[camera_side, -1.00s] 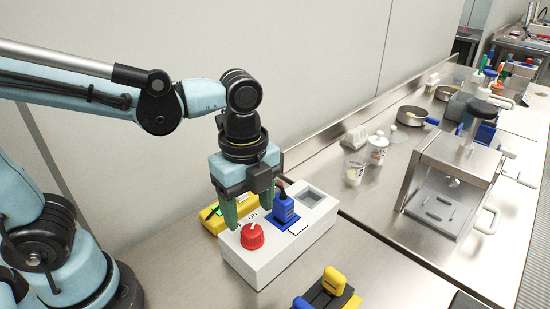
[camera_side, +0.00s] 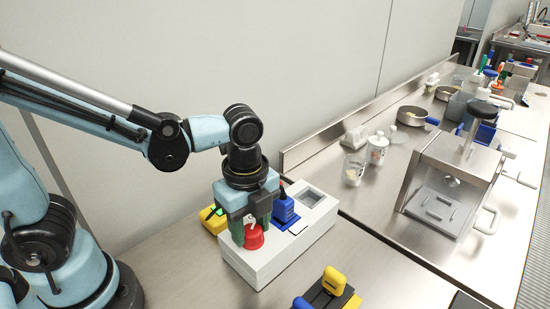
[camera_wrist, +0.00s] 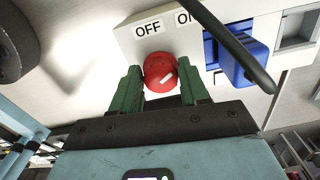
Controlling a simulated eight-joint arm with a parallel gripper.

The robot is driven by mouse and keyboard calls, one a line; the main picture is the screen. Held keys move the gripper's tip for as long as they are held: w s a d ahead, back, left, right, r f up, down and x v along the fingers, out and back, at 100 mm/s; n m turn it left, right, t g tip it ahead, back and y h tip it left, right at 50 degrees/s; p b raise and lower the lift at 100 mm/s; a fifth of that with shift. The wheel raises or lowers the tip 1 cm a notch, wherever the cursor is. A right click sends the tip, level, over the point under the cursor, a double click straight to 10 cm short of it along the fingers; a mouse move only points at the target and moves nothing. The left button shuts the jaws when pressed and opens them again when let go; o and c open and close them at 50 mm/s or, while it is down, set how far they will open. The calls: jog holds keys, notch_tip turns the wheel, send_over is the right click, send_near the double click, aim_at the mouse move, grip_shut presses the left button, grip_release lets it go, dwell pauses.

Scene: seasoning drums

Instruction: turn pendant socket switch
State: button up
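The red rotary switch (camera_side: 254,237) sits on the near left part of the white socket box (camera_side: 275,262). In the wrist view the red knob (camera_wrist: 160,72) carries a white pointer mark, with the labels OFF and ON above it. My gripper (camera_side: 256,228) is lowered over the knob. Its green fingers (camera_wrist: 160,86) stand apart, one on each side of the knob. A gap seems to show on the left side; I cannot tell whether the right finger touches it. A blue plug (camera_side: 284,208) with a black cable sits in the box beside the switch.
A yellow device (camera_side: 212,219) with a green light stands behind the box. A holder with yellow and blue handles (camera_side: 333,281) is at the front. A metal press (camera_side: 450,185), cups and pans are further right. Bare table lies left of the box.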

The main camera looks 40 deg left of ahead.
aim_at(249, 230)
jog(key=c, duration=0.6)
jog(key=shift+n, duration=0.4)
jog(key=n, duration=0.5)
jog(key=shift+s, duration=0.1)
jog(key=n, duration=0.6)
jog(key=shift+s, duration=0.1)
jog(key=o, duration=1)
jog(key=shift+r, duration=0.1)
jog(key=shift+r, duration=5.95)
